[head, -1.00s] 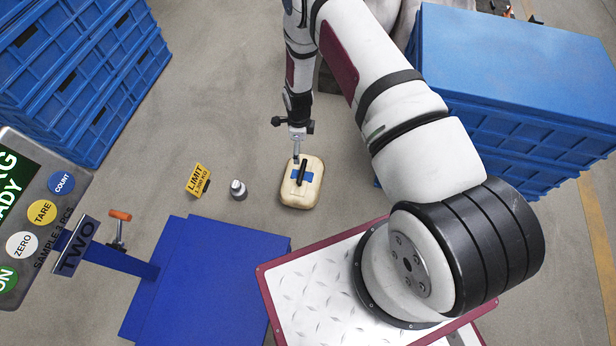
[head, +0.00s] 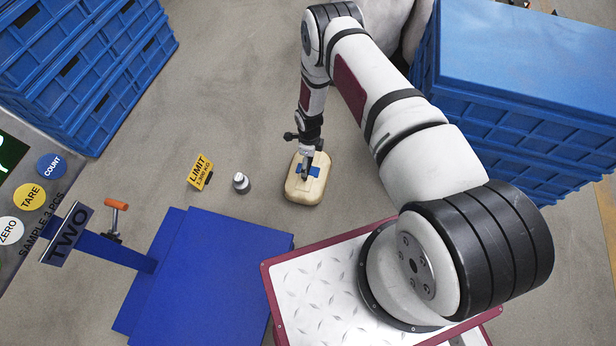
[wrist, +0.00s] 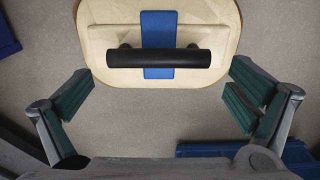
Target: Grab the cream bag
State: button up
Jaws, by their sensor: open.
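The cream bag (head: 304,190) sits on the floor in the head view, a rounded cream block with a blue patch and a black handle on top. In the wrist view the bag (wrist: 215,28) fills the top middle, with its black bar handle (wrist: 158,58) running crosswise over a blue strip. My gripper (head: 307,171) is above the bag in the head view and hides part of its top. In the wrist view my gripper (wrist: 160,98) is open, its green-padded fingers wide apart to either side of and below the handle. Nothing is between the fingers.
A small grey weight (head: 241,183) and a yellow LIMIT sign (head: 201,172) stand left of the bag. A blue platform (head: 215,265) with a TWO post lies at lower left. Blue crates (head: 520,110) stand at right and others (head: 95,75) at upper left.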

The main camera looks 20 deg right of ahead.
notch_tip(320, 180, down, 4)
jog(key=shift+a+f+b, duration=0.1)
jog(key=shift+a+b, duration=0.05)
jog(key=shift+b, duration=0.7)
jog(key=shift+c, duration=0.2)
jog(key=c, duration=1.4)
jog(key=shift+w, duration=0.15)
jog(key=shift+c, duration=1.2)
